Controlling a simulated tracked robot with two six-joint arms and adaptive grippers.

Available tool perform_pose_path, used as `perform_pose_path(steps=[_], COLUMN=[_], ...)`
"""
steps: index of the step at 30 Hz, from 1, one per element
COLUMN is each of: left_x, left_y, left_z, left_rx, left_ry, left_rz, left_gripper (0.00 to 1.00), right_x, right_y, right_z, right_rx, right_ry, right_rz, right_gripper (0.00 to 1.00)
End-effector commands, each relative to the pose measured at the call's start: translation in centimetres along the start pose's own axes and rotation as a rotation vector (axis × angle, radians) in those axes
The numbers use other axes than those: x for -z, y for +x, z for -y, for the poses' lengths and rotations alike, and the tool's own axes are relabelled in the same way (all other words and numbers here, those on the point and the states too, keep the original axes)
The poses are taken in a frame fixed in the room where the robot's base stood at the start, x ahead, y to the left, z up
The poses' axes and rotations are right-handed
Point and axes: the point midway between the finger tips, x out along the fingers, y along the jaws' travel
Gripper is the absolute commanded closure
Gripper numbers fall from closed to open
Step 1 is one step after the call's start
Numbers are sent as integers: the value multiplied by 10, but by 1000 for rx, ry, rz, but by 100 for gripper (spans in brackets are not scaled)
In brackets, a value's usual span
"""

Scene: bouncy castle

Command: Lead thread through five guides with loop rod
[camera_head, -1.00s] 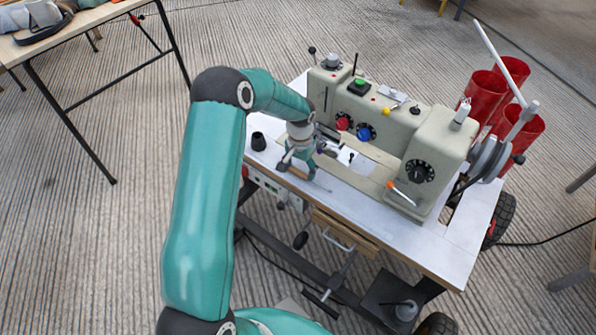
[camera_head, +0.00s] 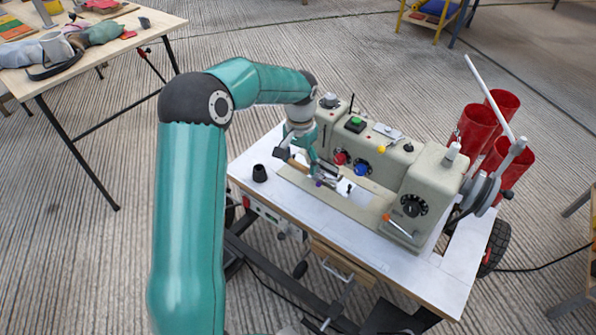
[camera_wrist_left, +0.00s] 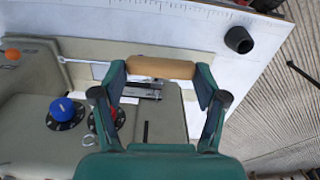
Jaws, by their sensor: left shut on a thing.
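The loop rod has a wooden handle (camera_wrist_left: 160,68) and a thin metal shaft (camera_wrist_left: 85,62) pointing left in the left wrist view. My left gripper (camera_wrist_left: 160,78) is shut on the handle, with a finger at each end of it. In the head view my left gripper (camera_head: 300,158) is over the left part of the white table, in front of the sewing machine (camera_head: 380,150). The handle (camera_head: 297,166) shows small there. The machine carries several knobs and small fittings on its cream body. I cannot make out the thread or tell the guides apart. My right gripper is out of view.
A black cone (camera_head: 260,173) stands on the white table (camera_head: 350,230) left of the gripper. A red knob (camera_head: 340,158) and a blue knob (camera_head: 361,168) stick out of the machine.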

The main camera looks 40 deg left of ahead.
Motion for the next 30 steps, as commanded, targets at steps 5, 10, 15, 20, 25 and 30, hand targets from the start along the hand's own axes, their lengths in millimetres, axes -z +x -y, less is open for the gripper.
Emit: perform_pose_path(steps=[5, 10, 15, 20, 25, 30], left_x=[2, 9, 14, 13, 9, 7], left_y=[-27, -54, -87, -115, -134, -142], left_z=[-10, -42, -95, -145, -183, -202], left_rx=[-9, -42, -94, -143, -178, -196], left_ry=[-28, -147, -342, -533, -684, -764], left_rz=[0, -2, -15, -37, -64, -81], left_gripper=[51, 51, 51, 51, 51, 51], right_x=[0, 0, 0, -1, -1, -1], right_y=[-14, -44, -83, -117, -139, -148], right_z=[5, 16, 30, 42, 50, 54], right_rx=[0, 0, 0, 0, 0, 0], right_ry=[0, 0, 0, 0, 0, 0], right_rz=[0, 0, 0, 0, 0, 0], right_gripper=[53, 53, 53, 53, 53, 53])
